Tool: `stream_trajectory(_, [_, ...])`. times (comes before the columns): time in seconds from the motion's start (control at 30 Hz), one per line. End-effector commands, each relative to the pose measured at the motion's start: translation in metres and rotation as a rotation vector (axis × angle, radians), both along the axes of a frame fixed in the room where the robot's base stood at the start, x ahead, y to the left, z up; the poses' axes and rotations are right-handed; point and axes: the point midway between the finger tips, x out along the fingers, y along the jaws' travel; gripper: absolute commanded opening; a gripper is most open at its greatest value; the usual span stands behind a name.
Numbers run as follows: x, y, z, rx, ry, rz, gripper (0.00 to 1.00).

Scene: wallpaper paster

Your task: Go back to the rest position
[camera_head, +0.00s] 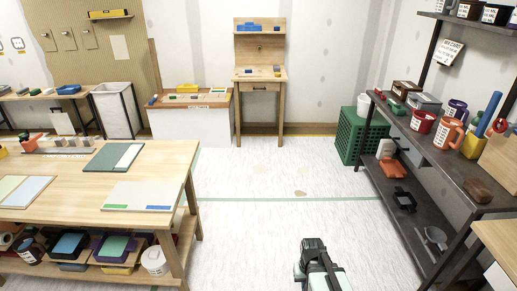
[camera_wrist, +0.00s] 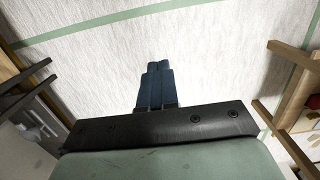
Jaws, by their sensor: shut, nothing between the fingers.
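My gripper (camera_head: 314,243) shows at the bottom of the head view, low right of centre, over the open floor. It is dark, with a pale green arm link behind it. In the wrist view my gripper (camera_wrist: 156,68) has its two blue-grey fingers closed together. Nothing is between them. Only bare floor (camera_wrist: 205,50) lies beyond the fingertips. The gripper touches nothing that I can see.
A wooden workbench (camera_head: 150,225) stands at left. A dark metal shelf (camera_head: 430,165) with mugs and tins stands at right. A green crate (camera_head: 350,137) stands by its far end. A small wooden desk (camera_head: 259,75) is at the back. The middle floor is clear.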

Motion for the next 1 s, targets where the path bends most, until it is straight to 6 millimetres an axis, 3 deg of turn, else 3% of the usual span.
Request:
stream_trajectory(0.27, [-0.058, -0.001, -0.054, 0.0, 0.128, -0.002, 0.0])
stream_trajectory(0.6, [-0.147, -0.001, -0.114, 0.0, 0.302, -0.003, 0.0])
stream_trajectory(0.8, [-0.202, -0.001, -0.141, 0.0, 0.402, -0.004, 0.0])
stream_trajectory(1.0, [-0.245, -0.001, -0.158, 0.001, 0.478, -0.005, 0.0])
